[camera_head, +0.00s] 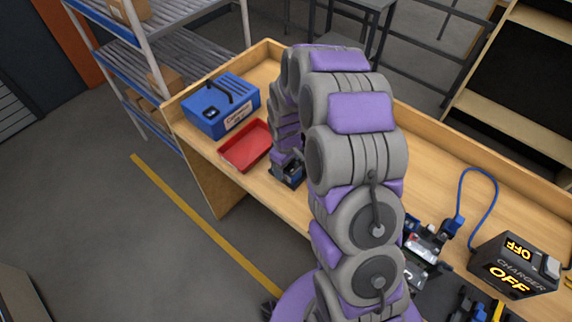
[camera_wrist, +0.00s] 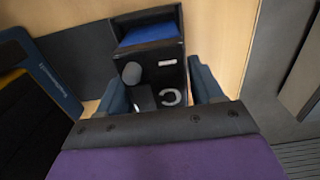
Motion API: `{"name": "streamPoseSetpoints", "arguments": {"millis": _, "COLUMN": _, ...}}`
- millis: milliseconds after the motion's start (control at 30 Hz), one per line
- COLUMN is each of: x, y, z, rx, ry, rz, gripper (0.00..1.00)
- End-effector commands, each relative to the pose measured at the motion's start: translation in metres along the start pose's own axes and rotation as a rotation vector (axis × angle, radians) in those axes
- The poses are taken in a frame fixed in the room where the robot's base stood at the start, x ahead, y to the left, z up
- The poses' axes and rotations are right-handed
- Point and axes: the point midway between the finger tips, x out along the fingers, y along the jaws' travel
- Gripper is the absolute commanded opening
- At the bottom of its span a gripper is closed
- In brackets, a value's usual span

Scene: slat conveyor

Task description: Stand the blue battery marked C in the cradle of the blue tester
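My gripper (camera_head: 289,160) is at the left part of the bench, beside the red tray. In the wrist view my gripper's (camera_wrist: 160,95) two dark blue-grey fingers press on both sides of the battery marked C (camera_wrist: 170,78). The battery is a black block with a blue far end, a round grey knob and a pale C-shaped mark. In the head view the battery (camera_head: 288,177) shows as a small dark block below the wrist. Its height above the bench is unclear. I cannot surely identify the blue tester; my arm hides part of the bench.
A blue box (camera_head: 208,117) and a red tray (camera_head: 236,153) occupy the bench's left end. Blue-and-white devices (camera_head: 428,236) stand right of my arm. A charger (camera_head: 510,268) reading OFF and a blue cable (camera_head: 489,178) are farther right. A lettered dark panel (camera_wrist: 48,74) lies left in the wrist view.

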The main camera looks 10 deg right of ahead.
Motion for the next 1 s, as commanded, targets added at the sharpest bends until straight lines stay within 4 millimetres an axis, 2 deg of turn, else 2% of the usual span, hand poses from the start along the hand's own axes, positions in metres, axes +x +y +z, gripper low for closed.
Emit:
{"name": "streamPoseSetpoints", "arguments": {"millis": 33, "x": 0.0, "y": 0.0, "z": 0.0, "rx": 0.0, "ry": 0.0, "rz": 0.0, "gripper": 0.71}}
{"name": "streamPoseSetpoints", "arguments": {"millis": 200, "x": 0.0, "y": 0.0, "z": 0.0, "rx": 0.0, "ry": 0.0, "rz": 0.0, "gripper": 0.87}}
{"name": "streamPoseSetpoints", "arguments": {"millis": 433, "x": 0.0, "y": 0.0, "z": 0.0, "rx": 0.0, "ry": -0.001, "rz": -0.001, "gripper": 0.87}}
{"name": "streamPoseSetpoints", "arguments": {"millis": 567, "x": -0.007, "y": 0.0, "z": 0.0, "rx": 0.0, "ry": 0.0, "rz": 0.0, "gripper": 0.87}}
{"name": "streamPoseSetpoints", "arguments": {"millis": 767, "x": -0.04, "y": 0.0, "z": -0.002, "rx": -0.001, "ry": 0.004, "rz": 0.002, "gripper": 0.87}}
{"name": "streamPoseSetpoints", "arguments": {"millis": 1000, "x": -0.095, "y": 0.001, "z": -0.003, "rx": 0.0, "ry": 0.006, "rz": 0.004, "gripper": 0.87}}
